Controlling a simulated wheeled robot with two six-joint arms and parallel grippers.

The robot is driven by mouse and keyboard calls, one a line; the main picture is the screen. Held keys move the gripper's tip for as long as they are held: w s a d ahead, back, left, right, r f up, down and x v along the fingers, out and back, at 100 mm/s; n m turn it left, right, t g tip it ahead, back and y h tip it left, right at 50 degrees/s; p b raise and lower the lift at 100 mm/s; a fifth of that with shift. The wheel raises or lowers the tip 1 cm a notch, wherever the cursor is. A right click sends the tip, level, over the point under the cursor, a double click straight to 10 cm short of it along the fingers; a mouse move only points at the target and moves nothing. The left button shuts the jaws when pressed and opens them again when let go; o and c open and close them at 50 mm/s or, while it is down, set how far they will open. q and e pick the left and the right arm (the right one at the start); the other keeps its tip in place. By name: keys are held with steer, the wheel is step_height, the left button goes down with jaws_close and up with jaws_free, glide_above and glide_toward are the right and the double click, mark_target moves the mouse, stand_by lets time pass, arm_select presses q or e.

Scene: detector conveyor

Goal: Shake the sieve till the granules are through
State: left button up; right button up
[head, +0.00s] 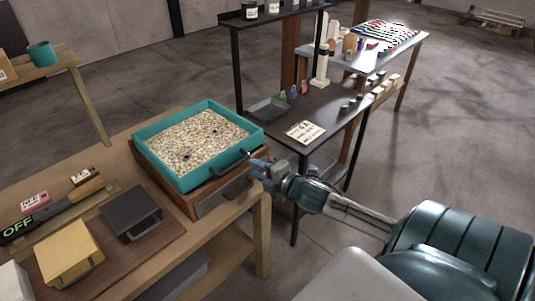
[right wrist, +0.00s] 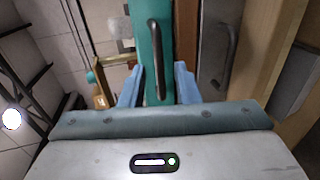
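The sieve (head: 165,171) is a teal square frame filled with pale granules (head: 195,140), with a few dark specks among them. It sits on a brown wooden box (head: 195,205) on the bench. A dark bar handle (head: 230,167) is on its near right side. My right gripper (head: 258,166) is by that handle. In the right wrist view its blue fingers (right wrist: 157,85) stand apart, with the sieve's handle (right wrist: 153,55) ahead between them and no visible contact. What lies under the granules is hidden. My left gripper is out of view.
On the bench are a dark box (head: 131,214), a yellow box (head: 68,252) and a device reading OFF (head: 22,230). The wooden box has a grey drawer front with a handle. A dark table (head: 335,115) with a tray and small items stands behind.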

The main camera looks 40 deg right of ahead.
mark_target(236, 166)
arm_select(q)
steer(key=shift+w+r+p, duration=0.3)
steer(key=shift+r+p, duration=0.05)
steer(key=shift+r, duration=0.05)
arm_select(e)
steer(key=shift+v, duration=1.9)
